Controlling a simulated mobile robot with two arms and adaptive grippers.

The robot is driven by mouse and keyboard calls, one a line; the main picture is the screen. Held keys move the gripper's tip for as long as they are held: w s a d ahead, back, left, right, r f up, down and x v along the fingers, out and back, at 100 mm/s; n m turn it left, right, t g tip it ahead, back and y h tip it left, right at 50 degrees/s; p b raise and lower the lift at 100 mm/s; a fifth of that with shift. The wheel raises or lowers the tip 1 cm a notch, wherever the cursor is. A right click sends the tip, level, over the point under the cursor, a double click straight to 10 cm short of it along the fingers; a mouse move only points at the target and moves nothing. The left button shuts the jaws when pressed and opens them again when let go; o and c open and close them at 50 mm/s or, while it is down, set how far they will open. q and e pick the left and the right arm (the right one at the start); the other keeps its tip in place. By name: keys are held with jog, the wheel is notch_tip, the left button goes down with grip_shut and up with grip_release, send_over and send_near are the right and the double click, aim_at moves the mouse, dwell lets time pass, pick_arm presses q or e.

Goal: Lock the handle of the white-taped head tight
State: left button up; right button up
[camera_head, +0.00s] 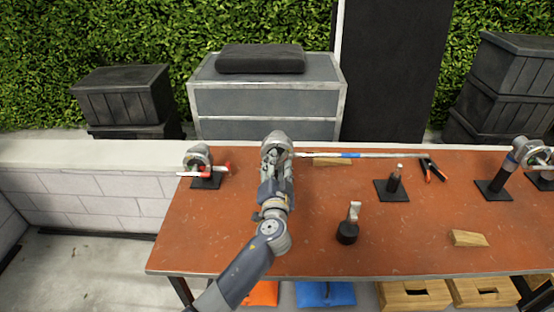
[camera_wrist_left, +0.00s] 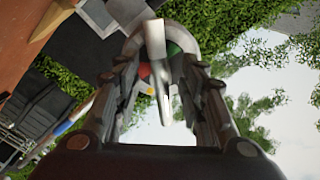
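My left gripper (camera_head: 276,157) reaches over the middle of the table's back edge, at a round grey grip head (camera_head: 276,140) that it partly hides. In the left wrist view, the fingers of my left gripper (camera_wrist_left: 160,78) are spread apart. A pale flat handle (camera_wrist_left: 156,45) stands between them, in front of the round head (camera_wrist_left: 196,40), which shows small red and green parts. I cannot tell whether the fingers touch the handle. White tape on this head cannot be made out for sure. My right gripper is not in view.
A grip head with red handles (camera_head: 200,157) stands on the table (camera_head: 310,225) at left. A pale rod with a blue band (camera_head: 350,155) runs right from my gripper. A clamp (camera_head: 432,169), several stands and a wooden block (camera_head: 468,239) lie to the right.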

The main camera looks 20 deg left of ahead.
pick_arm(q)
jog(key=shift+w+a, duration=0.25)
jog(key=shift+w, duration=0.45)
grip_shut()
